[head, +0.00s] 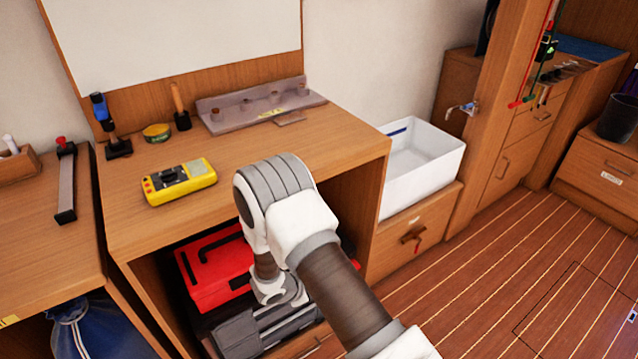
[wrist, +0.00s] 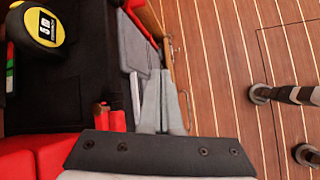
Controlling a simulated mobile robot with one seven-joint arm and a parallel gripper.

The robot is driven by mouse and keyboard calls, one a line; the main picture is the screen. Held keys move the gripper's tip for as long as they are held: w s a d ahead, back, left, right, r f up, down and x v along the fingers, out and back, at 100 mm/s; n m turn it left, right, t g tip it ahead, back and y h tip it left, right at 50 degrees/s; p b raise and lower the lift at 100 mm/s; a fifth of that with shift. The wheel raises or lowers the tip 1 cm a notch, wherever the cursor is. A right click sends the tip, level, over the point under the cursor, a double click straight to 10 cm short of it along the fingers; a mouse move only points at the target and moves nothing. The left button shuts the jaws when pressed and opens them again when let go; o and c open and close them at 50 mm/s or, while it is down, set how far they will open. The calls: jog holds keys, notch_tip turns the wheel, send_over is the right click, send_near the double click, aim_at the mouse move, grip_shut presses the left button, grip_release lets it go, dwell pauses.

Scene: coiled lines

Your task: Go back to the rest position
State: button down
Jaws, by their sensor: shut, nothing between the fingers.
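My gripper (wrist: 162,76) shows in the wrist view as two light grey fingers lying together, with nothing held between them. Behind them is its dark mounting bar with screws. The fingers are above the right edge of a black and red area, close to the plank floor. In the head view my arm reaches from the lower right to the open space under the workbench (head: 120,200), in front of a red toolbox (head: 217,268). There the bent white and grey wrist points down, and the fingers cannot be made out.
A grey case (head: 237,335) lies below the red toolbox. The benchtop above holds a yellow meter (head: 178,183) and a grey rack (head: 262,104). A white bin (head: 422,165) stands right of the bench. A yellow tape measure (wrist: 44,27) shows in the wrist view. Floor at right is clear.

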jog(key=s+d+r+m+g, duration=0.1)
jog(key=d+r+m, duration=0.3)
jog(key=r, duration=0.6)
jog(key=d+r+m, duration=0.3)
jog(key=d+r, duration=0.1)
jog(key=r, duration=0.6)
jog(key=s+d+r+m+g, duration=0.1)
jog(key=d+r+m, duration=0.3)
jog(key=r, duration=0.6)
jog(key=s+d+r+m+t+y, duration=0.1)
jog(key=s+d+r+m+y, duration=0.15)
jog(key=s+r+m, duration=0.5)
jog(key=s+d+r+m+t+y, duration=0.1)
jog(key=s+r+m+y, duration=0.2)
jog(key=s+r, duration=0.8)
jog(key=s+r+p, duration=0.3)
jog(key=r+p, duration=1.3)
jog(key=p, duration=0.3)
jog(key=shift+a+p, duration=0.3)
